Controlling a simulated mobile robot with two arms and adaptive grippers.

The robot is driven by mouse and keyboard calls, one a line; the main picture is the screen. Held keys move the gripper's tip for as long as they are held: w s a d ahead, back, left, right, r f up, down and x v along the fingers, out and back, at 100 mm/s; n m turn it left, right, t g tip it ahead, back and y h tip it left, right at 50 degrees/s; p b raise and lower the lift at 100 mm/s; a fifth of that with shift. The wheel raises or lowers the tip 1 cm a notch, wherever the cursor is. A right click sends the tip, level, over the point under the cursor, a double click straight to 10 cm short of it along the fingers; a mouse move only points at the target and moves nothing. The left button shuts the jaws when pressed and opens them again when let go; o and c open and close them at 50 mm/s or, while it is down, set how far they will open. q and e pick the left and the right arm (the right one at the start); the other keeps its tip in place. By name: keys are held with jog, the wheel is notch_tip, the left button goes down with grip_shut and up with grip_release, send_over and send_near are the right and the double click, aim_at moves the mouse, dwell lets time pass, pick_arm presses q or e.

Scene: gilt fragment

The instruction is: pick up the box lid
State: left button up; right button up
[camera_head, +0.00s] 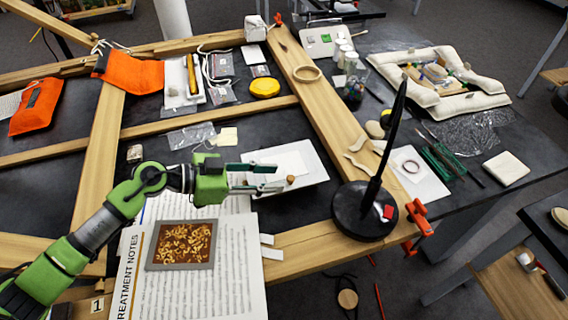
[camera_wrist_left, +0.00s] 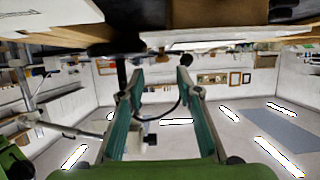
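No thing in view is plainly marked as the box lid. A flat white panel (camera_head: 309,161) lies on the dark surface just past my left gripper, with a small brown knob-like thing (camera_head: 291,180) at its near edge; it may be the lid, but I cannot be sure. My left gripper (camera_head: 279,178) points right, its fingers apart and nothing held, with the fingertips over or beside the panel's left part. In the left wrist view the fingers (camera_wrist_left: 160,82) are also apart, with a dark round thing (camera_wrist_left: 186,60) near one tip. My right gripper is not in view.
A page of treatment notes (camera_head: 240,285) and a small tray of gilt flakes (camera_head: 182,245) lie below my left arm. A lamp with a black base (camera_head: 350,212) stands to the right on the wooden frame (camera_head: 325,105). A cream square block (camera_head: 506,168) lies far right.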

aim_at(289, 178)
pick_arm(q)
jog(key=shift+w+d+f, duration=0.25)
jog(key=shift+w+d, duration=0.05)
jog(key=shift+d, duration=0.25)
jog(key=shift+w+d+f, duration=0.1)
jog(key=shift+d+f, duration=0.05)
jog(key=shift+d, duration=0.15)
jog(key=p+x, duration=0.1)
jog(key=x, duration=0.2)
jog(key=shift+w+d+f, duration=0.1)
jog(key=shift+w+f, duration=0.05)
jog(key=shift+f, duration=0.1)
jog(key=shift+w+d+f, duration=0.15)
jog(key=shift+d+f, duration=0.1)
jog(key=shift+d, duration=0.15)
jog(key=shift+a, duration=0.1)
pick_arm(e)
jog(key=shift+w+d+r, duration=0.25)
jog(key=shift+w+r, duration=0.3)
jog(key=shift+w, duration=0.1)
pick_arm(q)
grip_shut()
